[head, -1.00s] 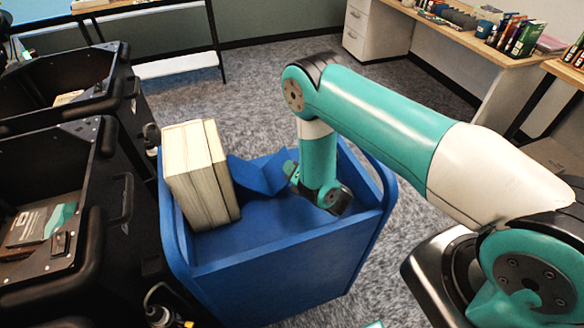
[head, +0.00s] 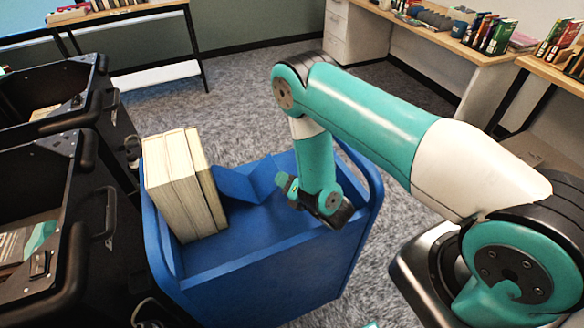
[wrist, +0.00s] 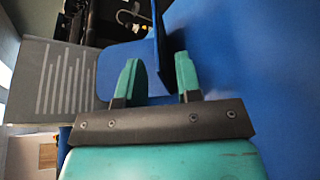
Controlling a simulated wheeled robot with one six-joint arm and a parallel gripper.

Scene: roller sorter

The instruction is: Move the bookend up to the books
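The blue bookend (head: 234,186) stands on the top of the blue cart (head: 262,222), just right of the books (head: 183,186). Whether it touches them is hard to tell. My gripper (head: 284,183) is at the bookend's right side, low over the cart top. In the wrist view, my gripper (wrist: 158,80) is open, its two green fingers apart. The bookend's thin upright plate (wrist: 158,42) shows edge-on between the fingers, with a gap to each. Its flat blue part (wrist: 122,72) lies to the left, next to a grey striped book (wrist: 60,78).
The cart has raised rims and side handles around its top. Black bins (head: 60,205) stand close on the left. Desks with books (head: 470,45) stand at the back right. The cart top right of my gripper is bare.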

